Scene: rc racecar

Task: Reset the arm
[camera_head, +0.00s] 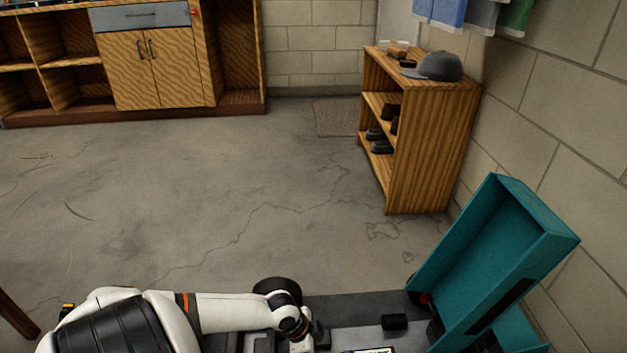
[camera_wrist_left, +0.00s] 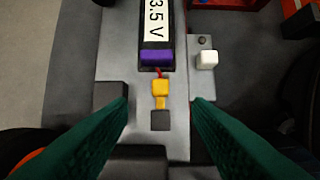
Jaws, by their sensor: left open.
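My left arm reaches in from the left in the head view, over the grey chassis (camera_head: 340,305) of the car. In the left wrist view my left gripper (camera_wrist_left: 160,101) is open. Its two green fingers are apart, with nothing held between them. Just ahead of and between them, a yellow connector (camera_wrist_left: 160,88) sits against a black connector (camera_wrist_left: 160,120) on the chassis. Above them lies a black battery with a purple end (camera_wrist_left: 156,55) and a "3.5 V" label. A white switch (camera_wrist_left: 207,59) is right of it. My right gripper is not in view.
A teal shell (camera_head: 495,255) stands tilted up at the right of the chassis, close to the block wall. A wooden shelf (camera_head: 430,140) holds shoes and a grey cap. A wooden cabinet (camera_head: 160,70) stands at the back. The concrete floor (camera_head: 200,200) between is clear.

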